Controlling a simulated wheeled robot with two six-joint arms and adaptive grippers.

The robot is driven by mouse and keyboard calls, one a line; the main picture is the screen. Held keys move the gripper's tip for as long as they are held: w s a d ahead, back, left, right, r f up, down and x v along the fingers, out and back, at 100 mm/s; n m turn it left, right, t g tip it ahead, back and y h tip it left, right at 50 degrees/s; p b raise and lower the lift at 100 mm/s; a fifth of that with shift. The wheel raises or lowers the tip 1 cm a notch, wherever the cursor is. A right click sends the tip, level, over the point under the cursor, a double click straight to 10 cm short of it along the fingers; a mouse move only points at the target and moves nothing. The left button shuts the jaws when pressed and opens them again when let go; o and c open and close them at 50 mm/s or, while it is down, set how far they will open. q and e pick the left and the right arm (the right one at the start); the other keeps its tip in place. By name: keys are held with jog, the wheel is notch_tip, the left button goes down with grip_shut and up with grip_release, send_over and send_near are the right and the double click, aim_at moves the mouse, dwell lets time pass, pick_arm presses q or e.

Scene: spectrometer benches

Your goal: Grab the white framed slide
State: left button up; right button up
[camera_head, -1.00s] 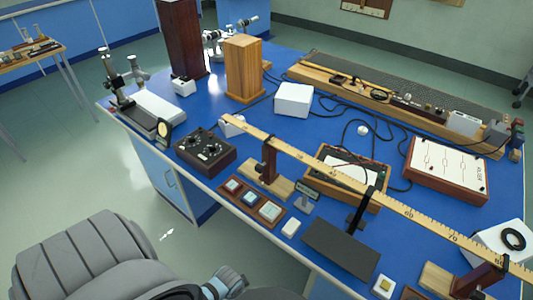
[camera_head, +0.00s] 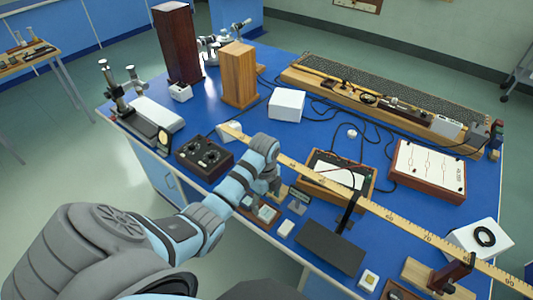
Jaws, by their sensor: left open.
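A dark wooden tray with small framed slides lies near the bench's front edge. A pale-framed slide (camera_head: 266,213) shows at its right end. Another small white-framed piece with a yellowish middle (camera_head: 369,280) lies farther right, near the front edge. I cannot tell for sure which one is the white framed slide. My left gripper (camera_head: 273,188) is open, pointing down above the tray, close to the long wooden rule. It seems empty. My left arm and gripper hide the left and back parts of the tray. My right gripper is not in view.
The long wooden rule (camera_head: 395,216) runs across the bench on supports just beside my gripper. A small white block (camera_head: 285,229), a dark flat plate (camera_head: 330,247) and a black knobbed box (camera_head: 205,157) stand around the tray. Cables lie behind.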

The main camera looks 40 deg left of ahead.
aim_at(264, 211)
pick_arm(q)
jog(key=f, duration=0.2)
jog(key=f+b, duration=0.1)
jog(key=f, duration=0.4)
jog(key=shift+w+a+f, duration=0.25)
jog(key=shift+c, duration=0.4)
jog(key=shift+r, duration=0.1)
jog(key=c, duration=1.1)
jog(key=shift+c, duration=0.2)
